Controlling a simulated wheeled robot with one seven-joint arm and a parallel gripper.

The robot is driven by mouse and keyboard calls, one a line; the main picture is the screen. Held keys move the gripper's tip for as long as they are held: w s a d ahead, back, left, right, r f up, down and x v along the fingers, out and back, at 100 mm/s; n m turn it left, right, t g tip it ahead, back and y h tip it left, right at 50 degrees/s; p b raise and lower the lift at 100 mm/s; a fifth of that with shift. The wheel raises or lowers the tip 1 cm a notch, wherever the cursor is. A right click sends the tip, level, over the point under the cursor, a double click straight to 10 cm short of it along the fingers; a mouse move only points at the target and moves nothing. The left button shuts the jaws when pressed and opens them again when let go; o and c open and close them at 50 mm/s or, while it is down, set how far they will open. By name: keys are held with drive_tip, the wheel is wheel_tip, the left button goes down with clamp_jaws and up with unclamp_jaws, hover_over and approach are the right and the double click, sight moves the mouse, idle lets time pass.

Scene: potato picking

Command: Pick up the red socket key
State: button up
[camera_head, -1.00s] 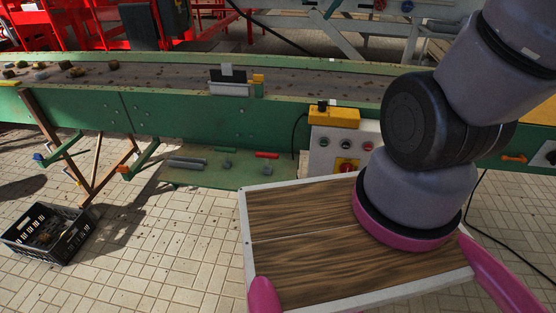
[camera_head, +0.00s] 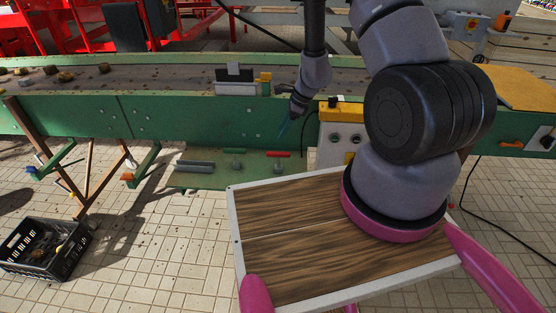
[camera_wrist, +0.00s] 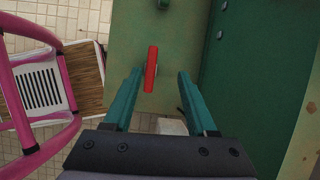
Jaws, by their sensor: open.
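The red socket key (camera_head: 278,154) lies on the green shelf (camera_head: 210,178) below the conveyor in the head view. In the wrist view the red key (camera_wrist: 151,69) stands lengthwise in the picture, between and beyond the fingertips. My gripper (camera_wrist: 158,76) has two teal fingers, spread apart with nothing between them. In the head view my gripper (camera_head: 284,125) points down, above the shelf and close to the conveyor's green side. The key is apart from the fingers, and none of it is hidden by them.
A green tool (camera_head: 236,154) and a grey tool (camera_head: 196,166) lie left of the key on the shelf. The green conveyor side (camera_head: 170,118) rises behind it. A control box (camera_head: 340,135) stands to the right. A black crate (camera_head: 45,247) sits on the tiled floor.

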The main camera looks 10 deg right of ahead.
sight(277, 156)
drive_tip(key=f, duration=0.3)
drive_tip(key=shift+s+d+f+m, duration=0.1)
drive_tip(key=shift+s+d+m, duration=0.2)
drive_tip(key=shift+s, duration=0.1)
drive_tip(key=x, duration=0.5)
drive_tip(key=shift+s+d, duration=0.1)
drive_tip(key=shift+s, duration=0.05)
drive_tip(key=x, duration=0.5)
drive_tip(key=shift+s+f, duration=0.35)
drive_tip(key=shift+f, duration=0.05)
clamp_jaws()
